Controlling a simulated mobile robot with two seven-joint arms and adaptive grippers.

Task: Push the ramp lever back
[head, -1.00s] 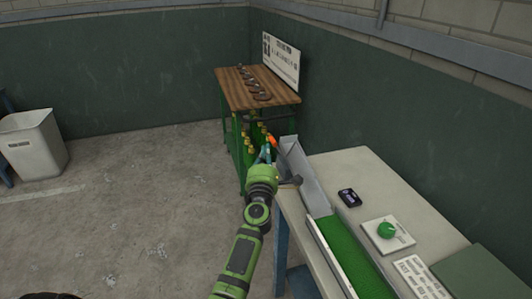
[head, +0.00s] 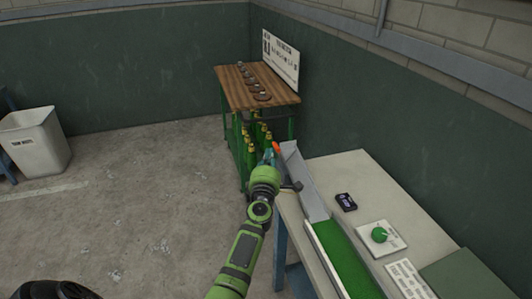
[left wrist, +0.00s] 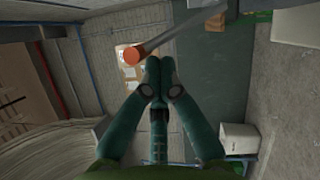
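The ramp lever shows as an orange knob (head: 276,147) beside the raised far end of the grey ramp (head: 303,180). In the left wrist view the orange knob (left wrist: 132,56) sits on a thin grey rod, just left of and beyond the fingertips. My left gripper (head: 268,157) is close to the knob, on its near left side. In the left wrist view its teal fingers (left wrist: 161,76) are together with nothing between them. Whether a finger touches the knob I cannot tell. My right gripper is not in view.
The ramp runs down to a green turf strip (head: 345,262) on a pale table (head: 340,165). A small dark device (head: 346,201) and a green dial (head: 380,235) lie to the right. A wooden-topped stand (head: 240,90) is behind; a white bin (head: 37,143) stands left on open floor.

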